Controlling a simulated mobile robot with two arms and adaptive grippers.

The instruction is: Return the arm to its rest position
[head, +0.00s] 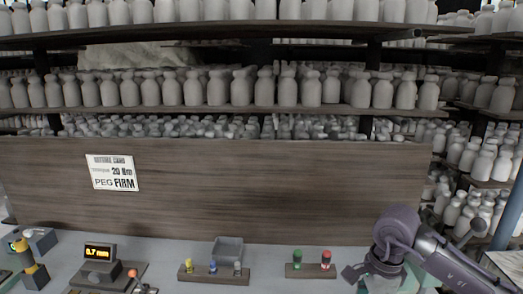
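My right arm (445,262) comes in from the lower right and bends at a rounded purple-grey joint (398,226). Its lower end, with a dark part of the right gripper (354,273), reaches down over the right end of the bench. The fingertips are small and partly hidden, so I cannot tell whether they are open or hold anything. A teal thing (372,283) shows just under the arm, mostly covered. My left arm and gripper are not in view.
On the grey bench (165,262) stand a display reading 0.7 mm (99,252), a block with several coloured pegs (212,274), a grey bin (228,249), and a block with green and red pegs (311,268). A wooden board (240,190) with a paper card (112,172) rises behind. Shelves of bottles stand beyond.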

